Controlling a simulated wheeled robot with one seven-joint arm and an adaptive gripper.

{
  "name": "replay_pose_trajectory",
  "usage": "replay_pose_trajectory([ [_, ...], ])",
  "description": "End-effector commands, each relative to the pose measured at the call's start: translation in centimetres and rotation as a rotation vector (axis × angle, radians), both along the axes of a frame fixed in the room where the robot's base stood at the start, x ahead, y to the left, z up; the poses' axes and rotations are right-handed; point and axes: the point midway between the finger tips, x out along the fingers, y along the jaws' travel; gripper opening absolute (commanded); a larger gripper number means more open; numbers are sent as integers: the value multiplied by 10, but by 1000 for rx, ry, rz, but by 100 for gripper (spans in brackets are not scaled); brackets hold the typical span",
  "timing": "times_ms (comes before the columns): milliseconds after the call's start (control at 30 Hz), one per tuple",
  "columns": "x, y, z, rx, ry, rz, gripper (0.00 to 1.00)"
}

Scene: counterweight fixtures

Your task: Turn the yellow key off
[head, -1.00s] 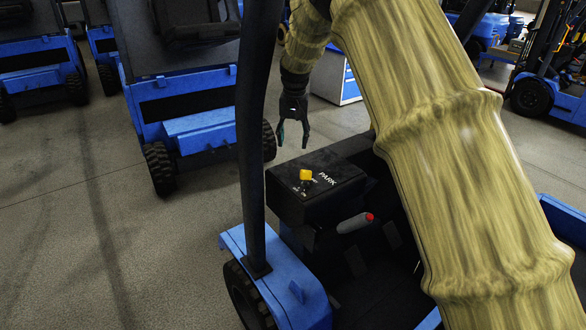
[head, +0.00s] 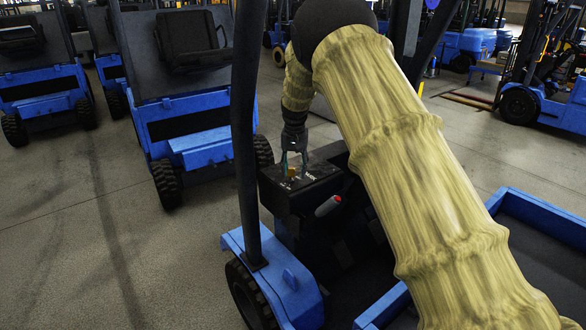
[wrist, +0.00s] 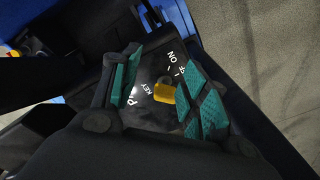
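The yellow key (head: 292,171) stands on top of a black console box (head: 272,183) on the blue vehicle. In the wrist view the yellow key (wrist: 165,91) lies between my gripper's two teal-padded fingers, nearer the right one. White lettering beside it reads KEY and ON, with part of another word. My gripper (wrist: 160,92) is open around the key, with a clear gap to the left finger. I cannot tell whether the right finger touches the key. In the head view my gripper (head: 294,158) points down over the console.
A grey lever with a red tip (head: 328,205) sticks out from the console's side. A dark upright post (head: 243,130) stands left of the console. Other blue vehicles (head: 190,140) are parked behind, with open floor (head: 60,220) at left.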

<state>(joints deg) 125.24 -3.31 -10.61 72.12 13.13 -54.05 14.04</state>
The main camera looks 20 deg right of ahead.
Motion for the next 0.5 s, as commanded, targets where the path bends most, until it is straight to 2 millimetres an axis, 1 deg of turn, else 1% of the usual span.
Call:
replay_pose_trajectory([
  [33,9,1,-9,0,8,2,30],
  [100,15,1,-13,-1,13,2,17],
  [167,15,0,-14,0,13,1,7],
  [333,15,1,-14,1,11,2,5],
  [367,15,2,-14,1,9,2,4],
  [400,15,2,-13,1,9,3,0],
  [500,16,4,-12,1,8,5,0],
])
